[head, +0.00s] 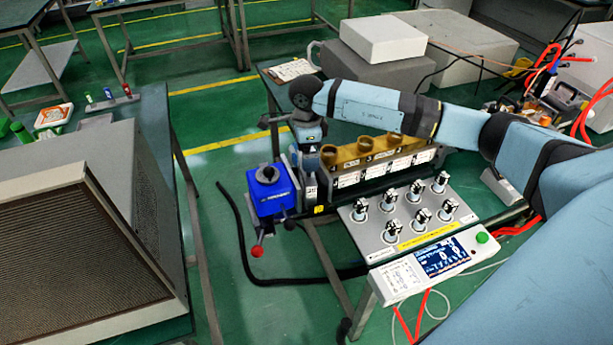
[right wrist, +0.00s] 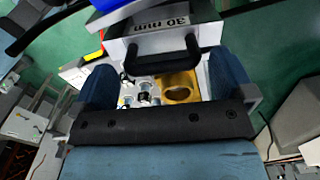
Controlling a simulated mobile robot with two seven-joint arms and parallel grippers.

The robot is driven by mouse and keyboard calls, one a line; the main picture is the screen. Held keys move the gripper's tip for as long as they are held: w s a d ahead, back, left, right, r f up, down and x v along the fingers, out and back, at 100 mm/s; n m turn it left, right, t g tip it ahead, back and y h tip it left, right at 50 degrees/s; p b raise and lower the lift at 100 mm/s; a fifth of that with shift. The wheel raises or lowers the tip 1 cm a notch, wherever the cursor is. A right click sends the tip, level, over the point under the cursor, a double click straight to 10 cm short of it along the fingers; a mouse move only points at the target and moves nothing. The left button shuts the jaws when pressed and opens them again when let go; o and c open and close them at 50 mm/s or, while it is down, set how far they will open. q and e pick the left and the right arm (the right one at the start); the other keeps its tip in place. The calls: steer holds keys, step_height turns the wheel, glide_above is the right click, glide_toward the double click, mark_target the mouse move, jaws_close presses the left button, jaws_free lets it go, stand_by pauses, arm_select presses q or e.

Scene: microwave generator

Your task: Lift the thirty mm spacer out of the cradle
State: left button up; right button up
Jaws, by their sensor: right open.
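The thirty mm spacer (right wrist: 182,36) is a pale grey block marked "30 mm" with a black handle (right wrist: 160,62), in the upper middle of the right wrist view. My right gripper (right wrist: 163,78) is open, with its two blue fingers on either side of the handle in the picture. I cannot tell whether the fingers touch it. In the head view my right gripper (head: 306,134) points down just behind the blue unit (head: 270,190) and largely hides the spacer. The cradle cannot be made out clearly. My left gripper is not in view.
A brass-coloured row with round openings (head: 370,150) runs right of my gripper, under my right arm. In front is a grey panel with several knobs (head: 410,218) and a display (head: 442,257). The blue unit has a red-balled lever (head: 257,251). Green floor lies open to the left.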

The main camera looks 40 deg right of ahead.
step_height(320, 180, down, 3)
steer(key=shift+r, duration=0.1)
steer(key=c, duration=1.5)
steer(key=shift+w+d+r, duration=0.1)
steer(key=shift+c, duration=0.8)
steer(key=shift+r, duration=0.1)
